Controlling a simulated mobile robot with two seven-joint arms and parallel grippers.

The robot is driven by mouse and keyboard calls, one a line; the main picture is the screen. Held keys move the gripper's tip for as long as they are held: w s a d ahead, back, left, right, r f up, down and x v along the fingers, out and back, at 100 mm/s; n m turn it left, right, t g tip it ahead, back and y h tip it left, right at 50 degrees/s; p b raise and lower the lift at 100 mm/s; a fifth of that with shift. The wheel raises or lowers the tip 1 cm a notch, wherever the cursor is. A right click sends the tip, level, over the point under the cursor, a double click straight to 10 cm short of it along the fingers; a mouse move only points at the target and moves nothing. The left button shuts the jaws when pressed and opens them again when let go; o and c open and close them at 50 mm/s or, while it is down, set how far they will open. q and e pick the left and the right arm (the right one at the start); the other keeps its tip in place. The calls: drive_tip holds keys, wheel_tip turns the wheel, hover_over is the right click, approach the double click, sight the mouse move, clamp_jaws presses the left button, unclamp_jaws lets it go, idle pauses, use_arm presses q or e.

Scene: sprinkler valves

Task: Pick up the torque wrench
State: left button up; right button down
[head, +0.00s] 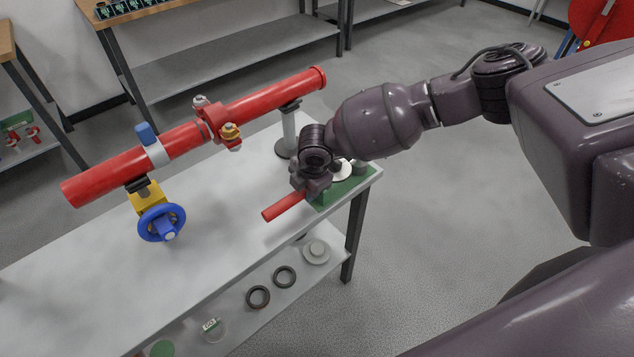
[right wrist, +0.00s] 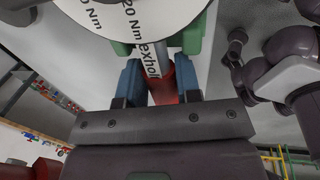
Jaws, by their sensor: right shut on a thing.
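The torque wrench lies at the right end of the table, its red handle (head: 285,206) pointing to the front left in the head view. Its white dial (head: 343,168) shows behind my gripper, beside a green holder (head: 358,184). My right gripper (head: 308,189) is shut on the wrench near the inner end of the handle. In the right wrist view the blue finger pads stand on both sides of the red handle (right wrist: 161,86), below the lettered shaft and the dial (right wrist: 130,18). Green holder parts (right wrist: 192,36) flank the shaft. I cannot tell whether the wrench is clear of the holder. My left gripper is not in view.
A red pipe (head: 262,97) with a blue valve wheel (head: 161,222) stands on posts along the grey table (head: 225,240), left of my arm. A lower shelf holds dark rings (head: 258,297) and a pale disc (head: 316,251). The tabletop before the handle is clear.

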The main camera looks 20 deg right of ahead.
drive_tip(key=shift+w+r, duration=0.1)
drive_tip(key=shift+r, duration=0.05)
wheel_tip(320, 180, up, 20)
drive_tip(key=p, duration=0.2)
idle(0.3)
idle(0.3)
drive_tip(key=shift+r+p, duration=1.95)
drive_tip(key=shift+p, duration=0.45)
